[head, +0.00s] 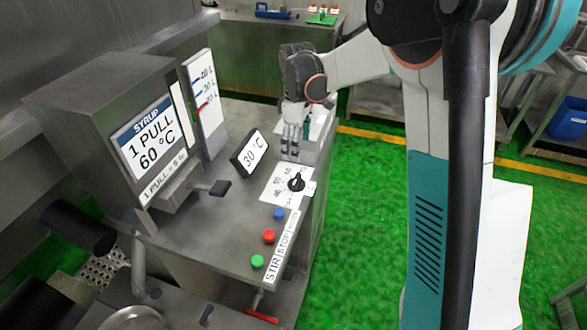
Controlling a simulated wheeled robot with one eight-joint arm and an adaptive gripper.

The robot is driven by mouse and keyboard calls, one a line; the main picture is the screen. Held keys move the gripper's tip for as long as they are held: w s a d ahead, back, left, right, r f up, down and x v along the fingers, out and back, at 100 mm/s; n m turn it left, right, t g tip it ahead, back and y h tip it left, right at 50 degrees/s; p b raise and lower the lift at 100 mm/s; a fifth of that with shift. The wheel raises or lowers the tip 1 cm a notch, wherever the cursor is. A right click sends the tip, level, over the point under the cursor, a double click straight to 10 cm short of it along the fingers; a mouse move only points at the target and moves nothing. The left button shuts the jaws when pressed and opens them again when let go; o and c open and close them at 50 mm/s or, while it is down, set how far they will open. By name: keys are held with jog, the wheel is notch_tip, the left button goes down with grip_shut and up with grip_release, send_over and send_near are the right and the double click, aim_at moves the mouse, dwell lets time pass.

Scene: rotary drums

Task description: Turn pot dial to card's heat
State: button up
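The pot dial (296,183) is a black knob on a white scale plate (274,188) on the steel console, and its small scale numbers are hard to read. The black display (252,152) behind it reads 30 °C. The card (148,139) on the grey box at left is headed SYRUP and reads 1 PULL, 60 °C. My gripper (291,148) points down behind the dial, apart from it in the picture. Its fingers are small here, and I cannot tell how far they are parted. I see nothing held in it.
Blue (279,214), red (268,236) and green (257,261) buttons line the console's front, beside STIR and STOP labels. A black-ended lever (220,188) sticks out below the card. A white level gauge (206,105) stands behind. Green floor (365,210) is open at right.

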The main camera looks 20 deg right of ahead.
aim_at(296, 178)
notch_tip(296, 178, down, 14)
jog(key=b, duration=0.3)
jog(key=shift+r, duration=0.25)
jog(key=c, duration=1)
